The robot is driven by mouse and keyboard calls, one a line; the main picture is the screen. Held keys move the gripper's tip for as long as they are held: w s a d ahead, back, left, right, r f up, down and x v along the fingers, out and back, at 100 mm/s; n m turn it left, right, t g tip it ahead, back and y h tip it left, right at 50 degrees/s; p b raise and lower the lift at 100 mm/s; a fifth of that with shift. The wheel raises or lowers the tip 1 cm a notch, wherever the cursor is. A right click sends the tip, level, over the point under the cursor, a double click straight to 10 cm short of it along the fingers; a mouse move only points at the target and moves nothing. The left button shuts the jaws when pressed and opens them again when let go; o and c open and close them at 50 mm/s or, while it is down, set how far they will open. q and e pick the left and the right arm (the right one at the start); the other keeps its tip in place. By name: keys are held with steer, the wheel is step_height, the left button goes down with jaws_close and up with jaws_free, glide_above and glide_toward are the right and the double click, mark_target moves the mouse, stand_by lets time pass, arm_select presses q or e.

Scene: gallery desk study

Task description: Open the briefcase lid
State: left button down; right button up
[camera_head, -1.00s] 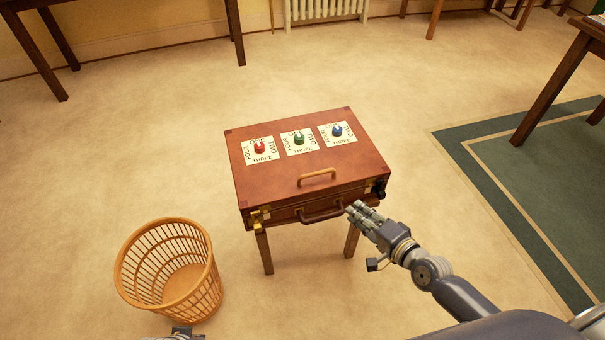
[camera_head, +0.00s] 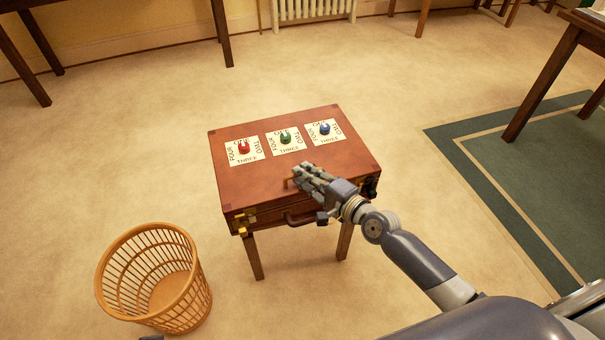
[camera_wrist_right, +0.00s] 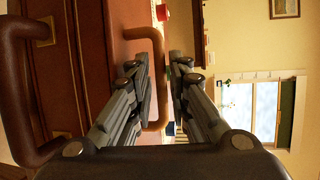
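The brown leather briefcase (camera_head: 240,188) lies flat with its lid down on a small wooden-legged stand. A tan lid handle (camera_head: 288,183) is on the lid's near edge, partly hidden by my right gripper (camera_head: 308,176). In the right wrist view, the lid handle (camera_wrist_right: 158,75) shows in the gap between the fingers of my right gripper (camera_wrist_right: 161,72), which are apart; I cannot tell if they touch it. The dark carrying handle (camera_wrist_right: 18,90) is at the left there, on the case front. Only a dark sliver of my left gripper (camera_head: 151,338) shows at the bottom edge.
Red (camera_head: 244,147), green (camera_head: 285,137) and blue (camera_head: 324,128) dials sit on white labelled cards on the lid. A brass latch (camera_head: 240,226) is at the front left. A wicker basket (camera_head: 150,310) stands at the lower left. Open carpet surrounds the stand.

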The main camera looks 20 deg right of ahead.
arm_select(q)
steer(key=shift+s+r, duration=0.1)
steer(key=shift+r, duration=0.3)
arm_select(e)
steer(key=shift+w+a+f, duration=0.1)
steer(key=shift+w+a, duration=0.2)
steer(key=shift+w, duration=0.35)
jaws_close()
